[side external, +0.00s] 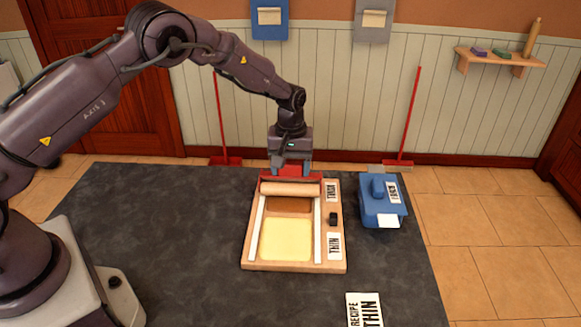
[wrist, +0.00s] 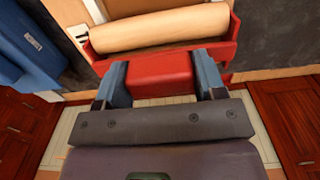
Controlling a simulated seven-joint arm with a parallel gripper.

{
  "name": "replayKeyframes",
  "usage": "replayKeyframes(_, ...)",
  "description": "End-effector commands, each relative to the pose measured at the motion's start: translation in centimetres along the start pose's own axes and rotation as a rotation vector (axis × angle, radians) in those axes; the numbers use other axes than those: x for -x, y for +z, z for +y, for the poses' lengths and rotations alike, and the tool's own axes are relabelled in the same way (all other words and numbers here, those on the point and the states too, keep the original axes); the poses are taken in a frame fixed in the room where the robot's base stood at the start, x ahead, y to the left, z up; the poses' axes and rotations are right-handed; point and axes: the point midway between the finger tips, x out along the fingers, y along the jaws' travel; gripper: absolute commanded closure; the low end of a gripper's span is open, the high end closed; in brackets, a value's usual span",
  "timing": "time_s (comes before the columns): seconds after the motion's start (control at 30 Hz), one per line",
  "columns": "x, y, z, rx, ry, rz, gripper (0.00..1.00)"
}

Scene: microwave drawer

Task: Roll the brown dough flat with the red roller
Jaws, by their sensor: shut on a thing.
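The red roller (side external: 267,180) has a red frame and a pale wooden cylinder. It lies across the far end of a wooden board (side external: 280,266) with two white rails. My gripper (side external: 290,171) is shut on the roller's red block handle; in the wrist view the fingers (wrist: 163,80) press on both sides of the red handle (wrist: 160,68). The brown dough (side external: 288,204) shows as a strip just in front of the cylinder, between the rails; the roller may hide part of it. A pale yellow area (side external: 286,240) fills the bed nearer the camera.
The board's right edge has a black knob (side external: 333,219) between THICK and THIN (side external: 335,246) labels. A blue box (side external: 378,210) with a labelled lid stands to the right. A recipe card (side external: 364,309) reading THIN lies at the front. The dark table left of the board is clear.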

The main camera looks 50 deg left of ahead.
Motion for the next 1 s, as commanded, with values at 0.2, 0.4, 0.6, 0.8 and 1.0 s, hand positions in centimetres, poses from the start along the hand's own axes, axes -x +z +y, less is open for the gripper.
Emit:
replayKeyframes(0.2,0.0,-0.4,0.0,0.0,0.0,0.001,0.6)
replayKeyframes(0.4,0.0,-0.8,-0.1,0.0,-0.001,0.0,0.6)
replayKeyframes(0.6,0.0,-1.3,-0.1,0.0,-0.001,0.0,0.6)
replayKeyframes(0.8,0.0,-1.4,-0.1,0.0,-0.001,0.0,0.6)
replayKeyframes(1.0,0.3,-1.2,-0.1,0.0,0.0,0.0,0.6)
